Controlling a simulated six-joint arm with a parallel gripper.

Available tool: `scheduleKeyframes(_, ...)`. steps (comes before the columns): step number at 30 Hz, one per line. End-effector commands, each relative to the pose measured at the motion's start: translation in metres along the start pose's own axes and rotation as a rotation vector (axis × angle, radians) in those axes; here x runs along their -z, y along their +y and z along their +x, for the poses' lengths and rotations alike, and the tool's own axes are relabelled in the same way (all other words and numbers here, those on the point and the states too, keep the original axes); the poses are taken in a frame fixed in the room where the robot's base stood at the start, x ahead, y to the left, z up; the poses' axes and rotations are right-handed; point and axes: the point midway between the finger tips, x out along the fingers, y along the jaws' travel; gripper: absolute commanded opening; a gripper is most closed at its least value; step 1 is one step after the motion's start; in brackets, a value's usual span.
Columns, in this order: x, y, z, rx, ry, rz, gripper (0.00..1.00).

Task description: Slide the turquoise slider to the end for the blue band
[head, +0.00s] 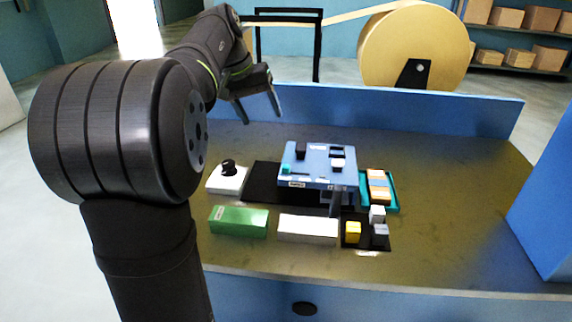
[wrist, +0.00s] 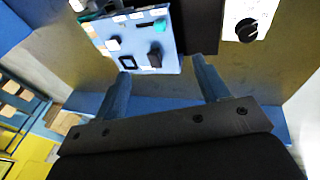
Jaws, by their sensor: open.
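The blue panel (head: 322,179) stands raised at the middle of the table, tilted toward the head camera. The turquoise slider (head: 286,169) is at the panel's left side, at the left end of a short dark slot. In the wrist view the turquoise slider (wrist: 159,25) shows at the right end of its slot on the panel (wrist: 168,66). I cannot make out a blue band marking. My gripper (head: 262,118) is open and empty, above and behind the panel's left side. Its two fingers (wrist: 160,70) show apart in the wrist view, not touching the slider.
The panel also carries a black knob (head: 300,152) and a white block (head: 338,164). A white box with a black dial (head: 228,167) is to the left. Green (head: 238,221) and white (head: 308,228) blocks lie in front. A teal tray (head: 394,192) is right; the table's right side is clear.

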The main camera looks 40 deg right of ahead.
Motion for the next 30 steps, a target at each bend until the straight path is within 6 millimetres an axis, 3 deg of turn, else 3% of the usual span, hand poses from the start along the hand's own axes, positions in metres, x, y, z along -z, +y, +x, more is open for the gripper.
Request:
scheduleKeyframes(1, -0.006, 0.012, 0.003, 0.038, 0.014, 0.013, 0.57)
scheduleKeyframes(3, -0.014, 0.024, 0.008, 0.104, 0.046, 0.027, 0.44)
scheduleKeyframes(12, -0.037, 0.053, 0.019, 0.281, 0.175, 0.096, 0.44)
scheduleKeyframes(19, -0.033, 0.047, 0.042, 0.289, 0.18, 0.098, 0.44)
scheduleKeyframes(30, -0.018, 0.025, 0.118, 0.288, 0.178, 0.097, 0.44)
